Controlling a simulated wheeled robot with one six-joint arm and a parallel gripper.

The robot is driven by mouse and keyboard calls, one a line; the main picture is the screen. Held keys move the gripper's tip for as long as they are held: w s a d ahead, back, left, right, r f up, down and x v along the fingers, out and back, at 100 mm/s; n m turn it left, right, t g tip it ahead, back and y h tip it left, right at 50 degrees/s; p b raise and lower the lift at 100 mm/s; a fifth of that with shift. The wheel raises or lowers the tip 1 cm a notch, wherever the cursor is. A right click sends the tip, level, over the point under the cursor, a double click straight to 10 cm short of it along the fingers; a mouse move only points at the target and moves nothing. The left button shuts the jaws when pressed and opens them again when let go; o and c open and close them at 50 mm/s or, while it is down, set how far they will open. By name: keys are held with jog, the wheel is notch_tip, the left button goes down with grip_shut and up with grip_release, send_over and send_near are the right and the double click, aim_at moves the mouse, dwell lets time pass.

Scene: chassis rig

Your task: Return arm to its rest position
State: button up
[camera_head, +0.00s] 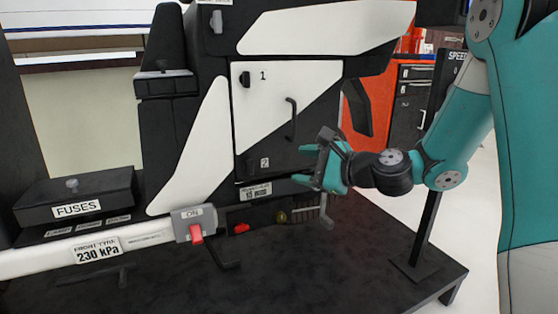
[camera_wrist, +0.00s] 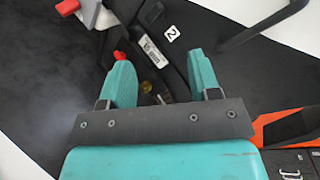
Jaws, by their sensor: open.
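My gripper (camera_head: 322,165) is at the end of my teal arm, in front of the lower right part of the chassis rig (camera_head: 187,150) in the head view. Its jaws are apart with nothing between them. In the wrist view both teal fingers of my gripper (camera_wrist: 160,80) show, spread wide and empty. Beyond them lie a small label plate (camera_wrist: 151,51) and a yellowish knob (camera_wrist: 146,87). In the head view the arm reaches in from the right. I cannot tell whether the gripper touches the rig.
A black-and-white door with a handle (camera_head: 291,119) is just left of and above my gripper. A red switch lever (camera_head: 196,233) marked ON and a fuse box (camera_head: 75,193) are at left. A dark post (camera_head: 430,215) stands near my arm. The dark platform (camera_head: 330,275) is clear in front.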

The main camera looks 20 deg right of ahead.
jog(key=s+a+r+n+g+y+p, duration=0.1)
jog(key=s+a+r+n+g+p, duration=0.25)
jog(key=s+a+n, duration=0.35)
jog(key=s+a+r+n+g+p, duration=0.3)
jog(key=s+a+n+g+p, duration=0.15)
jog(key=a+n, duration=0.3)
jog(key=s+d+r+n+g+h+p, duration=0.1)
jog(key=s+r+n+g+h+p, duration=0.2)
jog(key=s+n, duration=0.4)
jog(key=s+d+r+n+g+h+p, duration=0.1)
jog(key=s+r+n+g+h+p, duration=0.15)
jog(key=s+n, duration=0.5)
notch_tip(320, 180, up, 37)
jog(key=s+m+p, duration=0.1)
jog(key=m+p, duration=0.1)
jog(key=p, duration=3.5)
jog(key=shift+a+r, duration=0.15)
jog(key=shift+a, duration=0.1)
